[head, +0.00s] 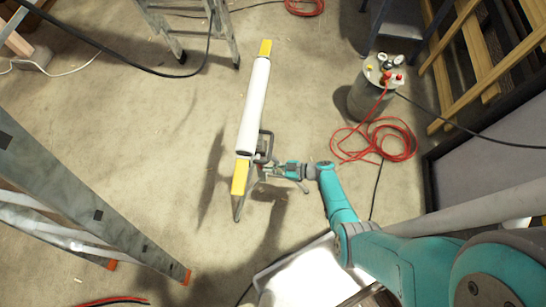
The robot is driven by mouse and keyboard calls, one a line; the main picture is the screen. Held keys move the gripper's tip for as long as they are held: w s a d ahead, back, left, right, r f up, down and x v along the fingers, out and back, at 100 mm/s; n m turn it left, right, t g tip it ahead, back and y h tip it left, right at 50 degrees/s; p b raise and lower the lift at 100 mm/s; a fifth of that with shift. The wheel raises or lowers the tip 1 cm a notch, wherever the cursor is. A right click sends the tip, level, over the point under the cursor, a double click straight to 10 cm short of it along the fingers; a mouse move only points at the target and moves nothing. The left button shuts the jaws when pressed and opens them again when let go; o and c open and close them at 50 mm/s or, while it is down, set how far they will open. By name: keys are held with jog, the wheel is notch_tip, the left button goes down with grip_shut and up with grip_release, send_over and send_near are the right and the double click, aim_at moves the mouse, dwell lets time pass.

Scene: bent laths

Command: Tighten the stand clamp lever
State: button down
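A long white cylinder (254,108) with yellow ends lies along the top of a stand, seen from above. A grey metal bracket (267,146) shows beside its lower end, and thin grey stand legs (238,208) show below. I cannot make out the clamp lever clearly among these parts. My gripper (263,173) reaches in from the right, close to the near yellow end (240,178) and just below the bracket. It is too small to tell whether it touches anything or how its fingers stand.
A grey tank with gauges (371,95) and a coiled red hose (385,140) stand at the right. Ladders stand at the left (85,210) and top (190,22). A wooden rack (480,50) is at the upper right.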

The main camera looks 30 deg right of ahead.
jog(key=shift+w+a+f, duration=0.3)
jog(key=shift+w+a, duration=0.05)
jog(key=shift+a, duration=0.15)
dwell(0.4)
